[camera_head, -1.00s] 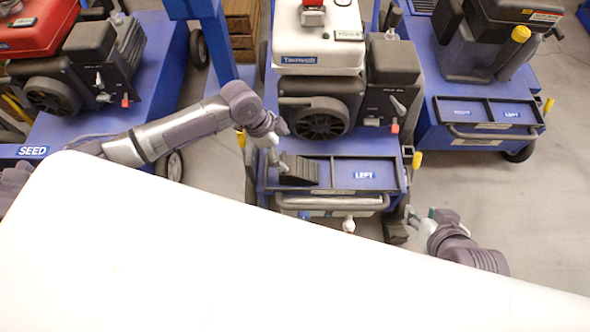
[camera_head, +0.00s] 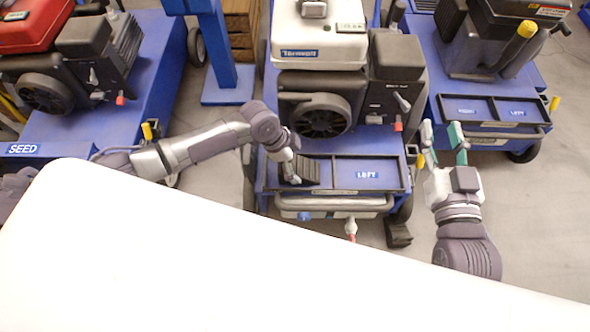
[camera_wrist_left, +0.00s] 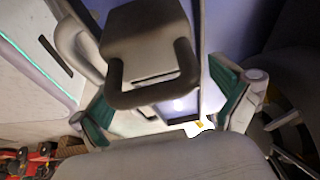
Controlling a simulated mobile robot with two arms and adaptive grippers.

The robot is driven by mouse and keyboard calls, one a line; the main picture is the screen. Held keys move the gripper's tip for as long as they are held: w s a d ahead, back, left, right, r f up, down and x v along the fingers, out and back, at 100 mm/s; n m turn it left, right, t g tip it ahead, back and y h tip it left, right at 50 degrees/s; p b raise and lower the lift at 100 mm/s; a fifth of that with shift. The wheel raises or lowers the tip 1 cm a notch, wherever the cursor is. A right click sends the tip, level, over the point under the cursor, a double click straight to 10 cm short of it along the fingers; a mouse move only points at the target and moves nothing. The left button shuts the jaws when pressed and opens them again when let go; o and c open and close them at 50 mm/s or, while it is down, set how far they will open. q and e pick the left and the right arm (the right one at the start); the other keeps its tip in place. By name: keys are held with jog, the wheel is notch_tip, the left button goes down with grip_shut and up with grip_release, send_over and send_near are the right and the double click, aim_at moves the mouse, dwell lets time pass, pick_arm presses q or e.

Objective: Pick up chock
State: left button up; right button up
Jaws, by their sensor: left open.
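A black ribbed chock (camera_head: 311,171) lies in the left compartment of the tray (camera_head: 340,186) on the middle cart. My left gripper (camera_head: 290,172) points down at the chock's left part; I cannot tell whether it touches. In the left wrist view my left gripper (camera_wrist_left: 170,108) has its two teal-padded fingers spread wide. A grey block with a dark loop-shaped edge (camera_wrist_left: 150,45) shows beyond them; I cannot tell what it is. Another dark chock (camera_head: 397,234) is on the floor by the cart's right wheel. My right gripper (camera_head: 443,148) is open and empty, right of the middle cart.
The tray's right compartment, labelled LEFT (camera_head: 367,175), is empty. A grey handle bar (camera_head: 335,202) runs along the cart's front. The engine (camera_head: 320,115) stands behind the tray. Another cart (camera_head: 490,125) is at the right, and a SEED cart (camera_head: 110,130) at the left.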

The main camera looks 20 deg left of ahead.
pick_arm(q)
jog(key=shift+b+x, duration=0.3)
jog(key=shift+x, duration=0.7)
jog(key=c, duration=1.7)
pick_arm(e)
jog(key=r, duration=0.1)
jog(key=r+t, duration=0.1)
jog(key=r+t+y, duration=0.1)
jog(key=shift+a+r, duration=0.25)
jog(key=shift+r, duration=0.05)
